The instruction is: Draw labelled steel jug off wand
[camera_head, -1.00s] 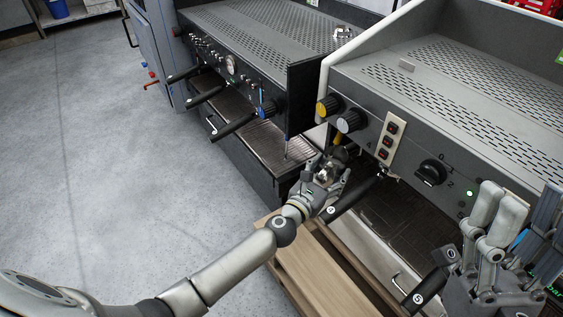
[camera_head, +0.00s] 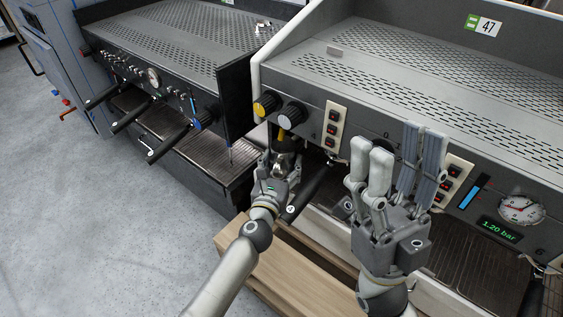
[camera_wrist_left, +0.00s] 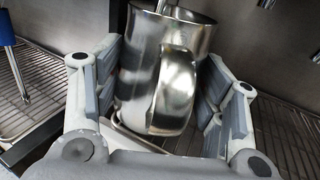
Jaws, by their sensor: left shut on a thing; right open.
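A shiny steel jug (camera_wrist_left: 158,75) fills the middle of the left wrist view, its handle toward the camera. No label shows on the side I see. The end of a thin steel wand (camera_wrist_left: 169,8) goes down into the jug's open top. My left gripper (camera_head: 281,165) is shut on the jug, with pads on both sides of its body, also seen in the left wrist view (camera_wrist_left: 160,100). In the head view the jug is small and partly hidden under the machine front. My right gripper (camera_head: 397,148) is open and empty, fingers up, in front of the machine.
A black portafilter handle (camera_head: 305,193) is close right of my left gripper. A second machine (camera_head: 190,50) stands left. A wooden ledge (camera_head: 290,270) lies below.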

